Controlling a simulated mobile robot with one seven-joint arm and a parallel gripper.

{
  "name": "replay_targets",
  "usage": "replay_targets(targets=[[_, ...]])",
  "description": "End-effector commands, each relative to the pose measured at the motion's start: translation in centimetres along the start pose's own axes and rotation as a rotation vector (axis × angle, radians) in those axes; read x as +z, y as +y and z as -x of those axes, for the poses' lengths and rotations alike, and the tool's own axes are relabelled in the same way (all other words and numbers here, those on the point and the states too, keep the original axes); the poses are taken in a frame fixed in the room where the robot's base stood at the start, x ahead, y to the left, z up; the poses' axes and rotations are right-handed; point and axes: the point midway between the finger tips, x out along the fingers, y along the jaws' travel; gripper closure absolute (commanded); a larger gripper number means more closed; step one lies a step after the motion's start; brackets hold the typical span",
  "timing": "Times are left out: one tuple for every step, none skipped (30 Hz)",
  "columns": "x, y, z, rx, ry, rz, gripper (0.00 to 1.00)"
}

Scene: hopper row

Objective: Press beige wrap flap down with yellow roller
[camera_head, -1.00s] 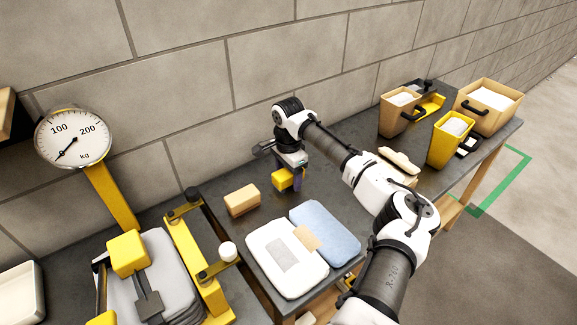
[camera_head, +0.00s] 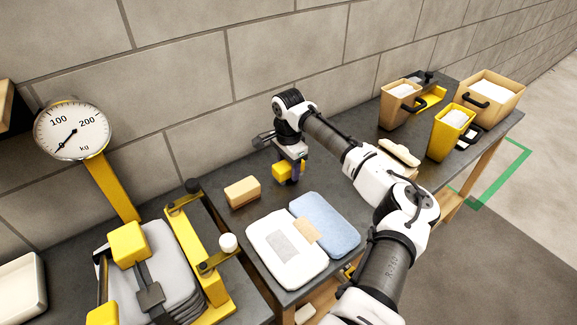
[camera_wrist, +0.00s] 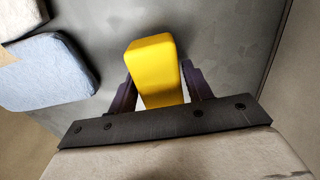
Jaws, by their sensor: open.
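The yellow roller (camera_head: 282,172) shows as a yellow block at my gripper, on the dark bench near the wall. In the wrist view it (camera_wrist: 155,62) lies between the two dark fingers of my gripper (camera_wrist: 160,90), which stand open on either side of it. In the head view my gripper (camera_head: 299,170) is partly hidden by the wrist and the roller. The beige wrap flap (camera_head: 306,231) is a small tan piece bridging a white pack (camera_head: 268,262) and a blue pack (camera_head: 330,222), in front of the gripper. The roller's underside is hidden.
A tan block (camera_head: 242,192) lies left of the gripper. A yellow clamp frame (camera_head: 195,262) with stacked grey sheets and a dial scale (camera_head: 73,130) stand at left. A yellow bin (camera_head: 451,132) and tan bins are at the bench's far right. Bare bench separates roller and packs.

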Motion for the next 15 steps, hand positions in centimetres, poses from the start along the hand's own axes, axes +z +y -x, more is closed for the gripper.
replay_targets(targets=[[0.0,0.0,0.0,0.0,0.0,0.0,0.5],[0.0,0.0,0.0,0.0,0.0,0.0,0.5],[-0.01,0.0,0.0,0.0,0.0,0.0,0.5],[0.0,0.0,0.0,0.0,0.0,0.0,0.5],[0.0,0.0,0.0,0.0,0.0,0.0,0.5],[0.0,0.0,0.0,0.0,0.0,0.0,0.5],[0.0,0.0,0.0,0.0,0.0,0.0,0.5],[0.0,0.0,0.01,0.0,0.0,0.0,0.5],[0.0,0.0,0.04,0.0,0.0,0.0,0.5],[0.0,0.0,0.07,0.0,0.0,0.0,0.5],[0.01,0.0,0.12,0.0,0.0,0.0,0.5],[0.01,0.0,0.21,0.0,0.0,0.0,0.5],[0.02,0.0,0.28,0.0,-0.001,0.0,0.5],[0.02,0.0,0.37,0.0,-0.001,0.0,0.5],[0.04,0.0,0.5,0.0,-0.001,0.0,0.5]])
